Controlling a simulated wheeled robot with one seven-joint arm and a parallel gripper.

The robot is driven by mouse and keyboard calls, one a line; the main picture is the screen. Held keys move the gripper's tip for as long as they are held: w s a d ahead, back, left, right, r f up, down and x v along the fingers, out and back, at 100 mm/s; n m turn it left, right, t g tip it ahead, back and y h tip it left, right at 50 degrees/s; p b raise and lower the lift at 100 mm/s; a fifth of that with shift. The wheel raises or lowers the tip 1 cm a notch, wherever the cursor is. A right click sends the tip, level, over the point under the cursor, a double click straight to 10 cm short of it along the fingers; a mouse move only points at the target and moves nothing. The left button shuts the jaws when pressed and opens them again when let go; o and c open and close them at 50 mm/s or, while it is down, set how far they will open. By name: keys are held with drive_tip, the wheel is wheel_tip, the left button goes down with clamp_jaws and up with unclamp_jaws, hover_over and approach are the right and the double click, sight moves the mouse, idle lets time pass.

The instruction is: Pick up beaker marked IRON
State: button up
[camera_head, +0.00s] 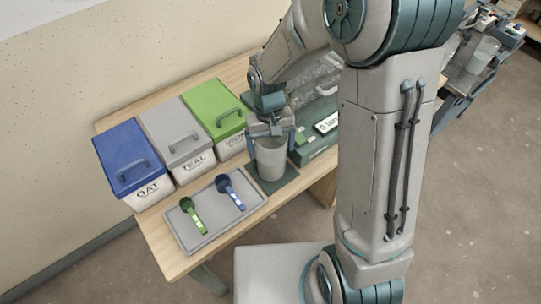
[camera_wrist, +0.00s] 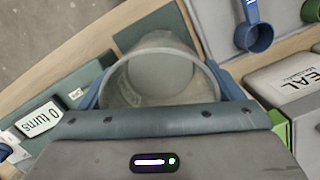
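A pale, translucent beaker (camera_head: 271,161) stands upright at the dark green mat (camera_head: 291,184) on the wooden table. In the wrist view the beaker (camera_wrist: 160,75) shows from above, its round rim open towards the camera. No lettering can be read on it. My gripper (camera_head: 271,143) is above and around the beaker, with one blue finger on each side of it. In the wrist view the fingers (camera_wrist: 163,82) lie close along both sides of the rim. Whether they press on it, and whether the beaker's base touches the mat, I cannot tell.
Blue OAT (camera_head: 128,160), grey TEAL (camera_head: 176,135) and green (camera_head: 215,110) lidded bins stand along the wall. A grey tray (camera_head: 196,243) with a green scoop (camera_head: 192,214) and a blue scoop (camera_head: 229,190) lies in front. A dark green device (camera_head: 312,146) stands right of the beaker.

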drive_tip(key=c, duration=1.5)
drive_tip(key=shift+o, duration=0.2)
drive_tip(key=shift+w+r, duration=0.1)
drive_tip(key=shift+r, duration=0.1)
